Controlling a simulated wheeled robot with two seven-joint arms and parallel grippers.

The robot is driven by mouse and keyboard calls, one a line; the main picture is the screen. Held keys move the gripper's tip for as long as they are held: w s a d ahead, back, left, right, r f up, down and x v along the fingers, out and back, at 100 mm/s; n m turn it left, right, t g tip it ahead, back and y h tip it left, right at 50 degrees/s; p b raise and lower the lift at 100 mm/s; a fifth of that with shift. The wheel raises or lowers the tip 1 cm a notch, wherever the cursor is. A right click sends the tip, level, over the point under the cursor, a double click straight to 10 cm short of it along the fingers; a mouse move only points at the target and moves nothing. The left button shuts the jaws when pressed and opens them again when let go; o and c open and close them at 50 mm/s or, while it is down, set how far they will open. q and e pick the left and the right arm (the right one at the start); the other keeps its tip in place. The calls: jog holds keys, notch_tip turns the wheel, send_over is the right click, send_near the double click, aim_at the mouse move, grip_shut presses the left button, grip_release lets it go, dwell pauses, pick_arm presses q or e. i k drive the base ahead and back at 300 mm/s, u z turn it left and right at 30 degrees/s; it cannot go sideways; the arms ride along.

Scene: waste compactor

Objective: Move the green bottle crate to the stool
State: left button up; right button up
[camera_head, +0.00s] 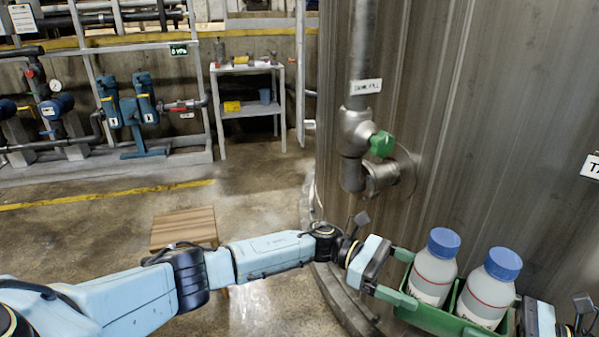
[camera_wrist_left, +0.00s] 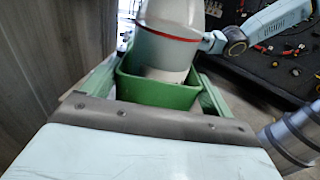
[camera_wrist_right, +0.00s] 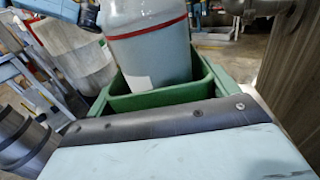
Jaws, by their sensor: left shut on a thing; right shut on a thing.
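The green bottle crate (camera_head: 436,318) is at the lower right of the head view and holds two white bottles with blue caps, a left one (camera_head: 433,270) and a right one (camera_head: 487,290). My left gripper (camera_head: 385,288) is shut on the crate's left end. My right gripper (camera_head: 526,318) is shut on its right end, partly cut off by the frame's bottom edge. The crate also shows in the left wrist view (camera_wrist_left: 152,91) and the right wrist view (camera_wrist_right: 150,100). The stool (camera_head: 184,228), with a wooden slatted top, stands on the floor left of the crate, partly behind my left arm.
A large metal tank (camera_head: 480,110) with a pipe and green-handled valve (camera_head: 382,144) stands just behind the crate. A grey shelf (camera_head: 248,105) and blue pumps (camera_head: 130,105) are at the back left. The floor around the stool is clear, with a yellow line (camera_head: 100,195) beyond.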

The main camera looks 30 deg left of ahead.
aim_at(185, 226)
jog(key=u, duration=0.45)
jog(key=k, duration=0.5)
jog(key=u, duration=0.8)
jog(key=i, duration=0.4)
jog(key=u, duration=0.8)
jog(key=i, duration=1.55)
jog(key=z, duration=0.3)
